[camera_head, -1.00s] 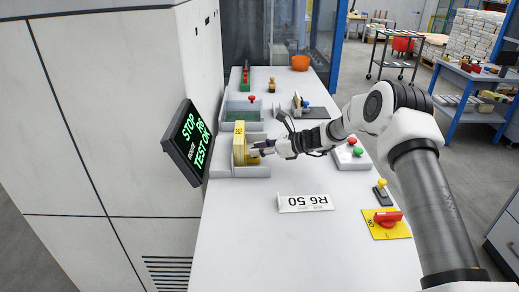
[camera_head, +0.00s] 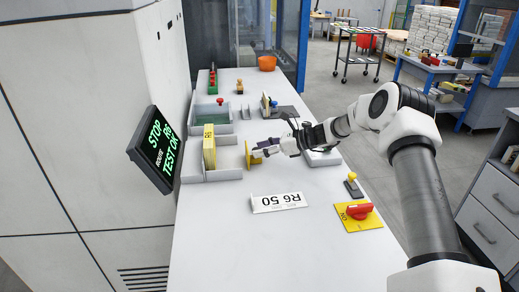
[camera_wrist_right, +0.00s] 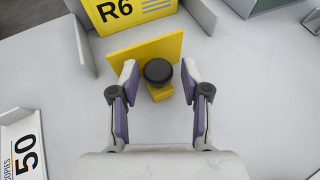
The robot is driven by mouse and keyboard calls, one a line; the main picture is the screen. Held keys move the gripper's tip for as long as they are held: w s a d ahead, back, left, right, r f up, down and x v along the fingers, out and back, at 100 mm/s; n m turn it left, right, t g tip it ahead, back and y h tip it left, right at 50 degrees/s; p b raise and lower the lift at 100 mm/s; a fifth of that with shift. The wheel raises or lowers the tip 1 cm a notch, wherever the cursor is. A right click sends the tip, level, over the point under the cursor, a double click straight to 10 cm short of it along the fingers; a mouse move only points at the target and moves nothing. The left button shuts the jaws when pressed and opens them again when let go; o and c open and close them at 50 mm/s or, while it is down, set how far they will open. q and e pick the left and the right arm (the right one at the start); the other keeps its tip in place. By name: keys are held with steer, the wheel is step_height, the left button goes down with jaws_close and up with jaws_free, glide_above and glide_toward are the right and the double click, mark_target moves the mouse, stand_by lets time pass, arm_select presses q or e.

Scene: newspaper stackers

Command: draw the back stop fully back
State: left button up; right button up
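The back stop is a yellow upright plate (camera_head: 248,156) with a foot and a black knob (camera_wrist_right: 158,71). It stands at the open right end of the grey stacker tray (camera_head: 227,174), apart from the yellow R6 stack (camera_head: 209,150) inside. The plate also shows in the right wrist view (camera_wrist_right: 138,56), with R6 print beyond it. My right gripper (camera_head: 262,150) is at the stop. Its fingers stand apart on either side of the knob, with gaps showing. My left gripper is not in view.
A tilted screen (camera_head: 158,147) reads STOP R6 TEST OK.

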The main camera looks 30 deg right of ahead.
steer(key=shift+s+d, duration=0.1)
steer(key=shift+d, duration=0.05)
steer(key=v, duration=1.1)
steer(key=shift+s+d, duration=0.25)
steer(key=shift+s, duration=0.05)
steer(key=shift+r, duration=0.1)
